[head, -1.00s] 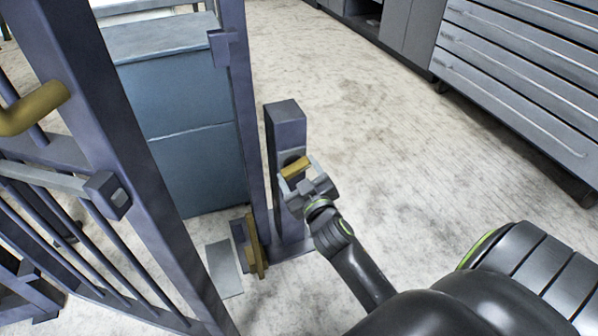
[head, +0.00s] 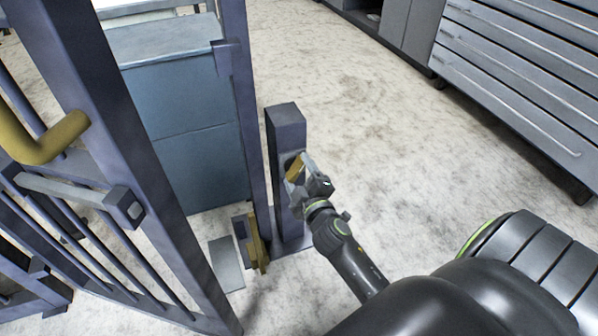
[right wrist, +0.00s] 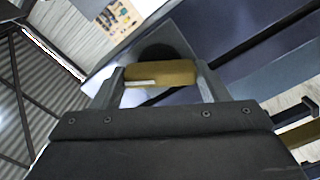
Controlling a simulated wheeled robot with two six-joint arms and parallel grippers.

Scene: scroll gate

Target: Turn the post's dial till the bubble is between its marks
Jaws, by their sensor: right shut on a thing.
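The post (head: 285,127) stands upright on the floor beside the gate frame, a dark purple-grey column. Its dial has a brass-coloured grip (head: 295,169) on the side facing me, tilted in the head view. My right gripper (head: 301,172) is shut on this grip. In the right wrist view the brass grip (right wrist: 160,74) lies between the two fingers, with a dark round disc (right wrist: 165,50) behind it. A pale line shows along the grip's left part. I cannot make out the bubble or its marks. My left gripper is not in view.
A barred gate (head: 150,190) with a brass handle (head: 50,140) stands at the left. A brass piece (head: 257,245) sits low by the post's foot. A blue-grey cabinet (head: 180,130) is behind the gate frame. Drawers (head: 520,80) stand at the upper right; the floor between is clear.

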